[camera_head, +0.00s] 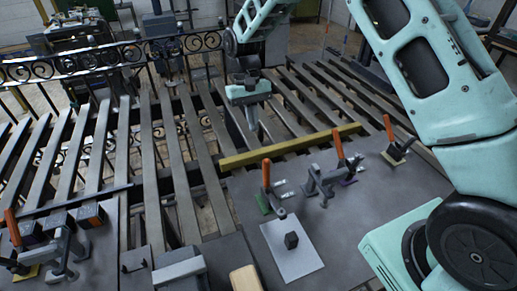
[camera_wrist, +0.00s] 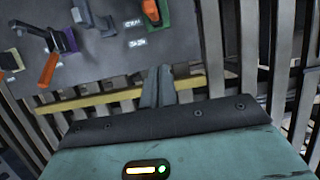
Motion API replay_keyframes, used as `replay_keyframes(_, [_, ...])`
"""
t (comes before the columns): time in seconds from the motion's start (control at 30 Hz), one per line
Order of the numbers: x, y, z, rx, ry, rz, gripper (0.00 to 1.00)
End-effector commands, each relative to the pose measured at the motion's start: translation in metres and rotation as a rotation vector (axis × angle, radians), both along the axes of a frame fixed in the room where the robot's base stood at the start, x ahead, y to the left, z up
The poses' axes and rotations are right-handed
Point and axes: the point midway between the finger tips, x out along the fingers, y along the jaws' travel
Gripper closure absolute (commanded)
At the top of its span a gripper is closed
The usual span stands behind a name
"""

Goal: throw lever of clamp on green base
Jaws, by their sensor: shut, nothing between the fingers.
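The clamp on the green base (camera_head: 262,204) stands on the dark bench plate, its orange lever (camera_head: 266,175) upright. In the wrist view, part of the green base (camera_wrist: 166,14) and the orange lever (camera_wrist: 150,11) show at the top edge; the rest is cut off. My gripper (camera_head: 252,122) is shut and empty, pointing down over the slats beyond the yellow bar, behind and left of the lever and apart from it. Its closed fingers (camera_wrist: 158,84) show at the centre of the wrist view.
A purple-base clamp (camera_head: 349,182) with an orange lever (camera_head: 338,144) stands to the right; another orange lever (camera_head: 388,128) is farther right. The yellow bar (camera_head: 290,148) crosses between my gripper and the clamps. A pale plate (camera_head: 302,262) bears a dark cube (camera_head: 291,240) in front.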

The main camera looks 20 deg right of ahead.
Motion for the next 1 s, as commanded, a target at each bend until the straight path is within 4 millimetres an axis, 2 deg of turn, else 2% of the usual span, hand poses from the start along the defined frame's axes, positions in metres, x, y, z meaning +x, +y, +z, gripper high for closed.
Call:
replay_keyframes(0.3, [-0.023, 0.0, -0.058, -0.003, 0.005, 0.001, 1.0])
replay_keyframes(0.4, [-0.031, 0.0, -0.072, -0.002, 0.003, 0.002, 1.0])
replay_keyframes(0.5, [-0.047, 0.0, -0.067, -0.001, 0.001, 0.003, 1.0])
replay_keyframes(0.7, [-0.063, 0.0, -0.069, -0.002, 0.0, 0.002, 1.0])
replay_keyframes(1.0, [-0.066, 0.0, -0.071, -0.002, -0.002, 0.002, 1.0])
